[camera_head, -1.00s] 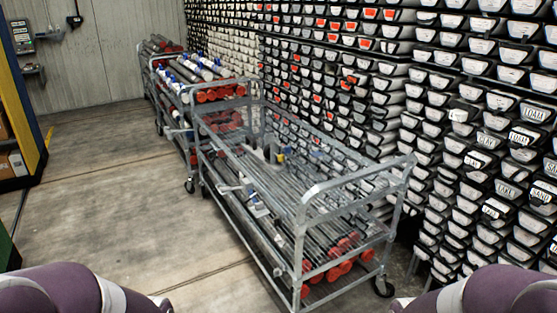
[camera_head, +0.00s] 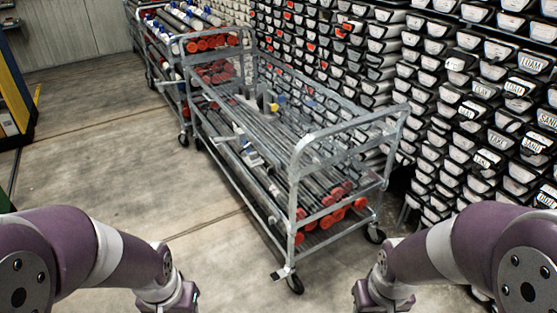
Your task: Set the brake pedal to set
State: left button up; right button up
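A grey wire-shelf cart (camera_head: 292,190) stands in the middle of the head view. At its near bottom corner, beside a black caster (camera_head: 295,283), a small flat grey plate (camera_head: 279,274) sticks out to the left. It looks like the brake pedal, but it is too small to tell whether it is set. My left and right arms come in from the lower corners, on either side of this corner and apart from the cart. Their grippers are below the picture edge.
Red-capped core tubes (camera_head: 335,205) lie on the cart's lower shelf. Another loaded cart (camera_head: 165,70) stands behind it. A wall of labelled core boxes (camera_head: 465,110) runs along the right. The concrete floor (camera_head: 100,150) on the left is clear.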

aim_at(276, 276)
jog(key=i+l+u, duration=0.1)
jog(key=i+u, duration=0.25)
jog(key=i, duration=1.15)
